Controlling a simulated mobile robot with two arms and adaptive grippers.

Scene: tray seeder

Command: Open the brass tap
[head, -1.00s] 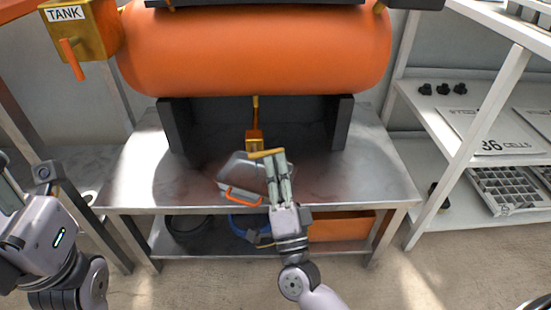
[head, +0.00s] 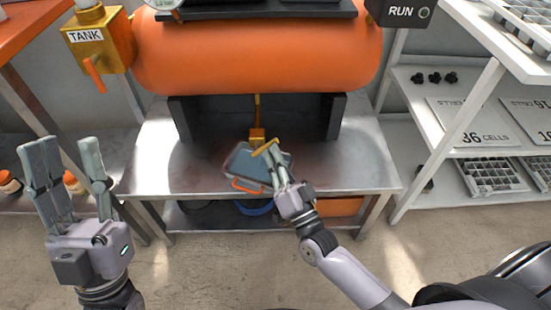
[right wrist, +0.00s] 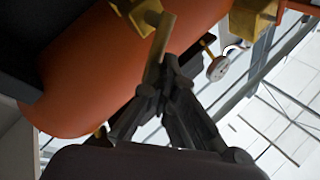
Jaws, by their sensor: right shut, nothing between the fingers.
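The brass tap (head: 257,134) hangs on a thin pipe under the orange tank, its flat brass lever (head: 264,148) slanting up to the right. My right gripper (head: 276,155) is shut and empty, its fingertips at the lever's right part. In the right wrist view the tap body (right wrist: 140,16) is at the top, and its lever (right wrist: 155,58) runs down to the closed fingertips (right wrist: 170,70); they look in contact, but I cannot be sure. My left gripper (head: 65,148) is open and empty, fingers up, at the left, far from the tap.
A grey pan (head: 232,160) with an orange handle lies on the metal bench (head: 150,170) below the tap. The orange tank (head: 260,60) is above. A brass box marked TANK (head: 103,45) with an orange lever is upper left; white shelves (head: 460,165) stand right.

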